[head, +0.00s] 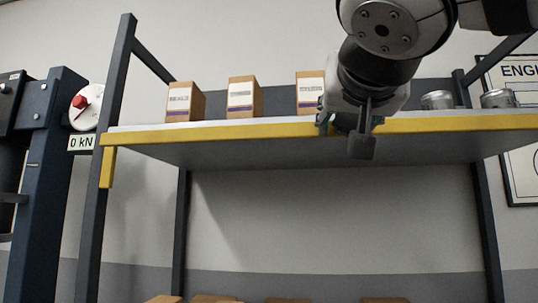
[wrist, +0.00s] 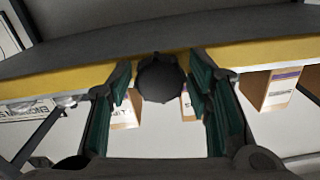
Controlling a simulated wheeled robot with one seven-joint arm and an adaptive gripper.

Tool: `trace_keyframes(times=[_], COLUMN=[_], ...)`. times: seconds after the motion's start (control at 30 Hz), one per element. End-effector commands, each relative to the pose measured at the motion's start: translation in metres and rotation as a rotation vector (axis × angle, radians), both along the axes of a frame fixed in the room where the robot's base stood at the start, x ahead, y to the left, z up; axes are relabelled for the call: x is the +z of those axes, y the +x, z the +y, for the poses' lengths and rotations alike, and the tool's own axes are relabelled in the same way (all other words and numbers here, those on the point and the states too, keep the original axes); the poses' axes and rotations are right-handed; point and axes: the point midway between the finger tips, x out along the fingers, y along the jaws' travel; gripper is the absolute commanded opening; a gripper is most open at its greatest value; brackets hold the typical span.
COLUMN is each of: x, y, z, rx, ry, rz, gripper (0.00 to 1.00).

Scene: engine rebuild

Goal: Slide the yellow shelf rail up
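The yellow shelf rail (head: 230,132) runs along the front edge of the shelf in the head view, with a short yellow piece hanging down at its left end. It also crosses the wrist view (wrist: 58,82). A dark round knob (wrist: 158,80) shows at the rail in the wrist view. My gripper (head: 350,123) is at the rail, right of the middle of the shelf. In the wrist view my gripper (wrist: 160,88) has its green-padded fingers apart, one on each side of the knob, with gaps showing. My wrist hides part of the rail in the head view.
Several cardboard boxes (head: 243,97) stand on the shelf (head: 310,152), and metal cans (head: 438,100) stand to the right. Dark posts (head: 96,210) frame it. A press with a red knob (head: 80,101) is at left. Below the shelf is open room, with more boxes (head: 290,300) low down.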

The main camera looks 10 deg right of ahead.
Motion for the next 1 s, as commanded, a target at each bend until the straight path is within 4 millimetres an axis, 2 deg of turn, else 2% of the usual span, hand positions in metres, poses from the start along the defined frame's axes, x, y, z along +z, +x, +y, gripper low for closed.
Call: trace_keyframes(times=[0.03,0.17,0.37,0.6,0.7,1.0], x=[0.0,0.0,0.006,0.053,0.063,0.067], y=[0.0,0.0,0.0,-0.001,-0.001,-0.001], z=[0.0,0.0,0.0,-0.001,0.0,0.001], rx=[0.0,0.0,-0.001,-0.002,-0.001,0.004], ry=[0.0,0.0,0.002,0.0,0.0,-0.002], rz=[0.0,0.0,0.0,-0.002,-0.001,-0.009], gripper=[0.28,0.0,0.0,0.0,0.0,0.0])
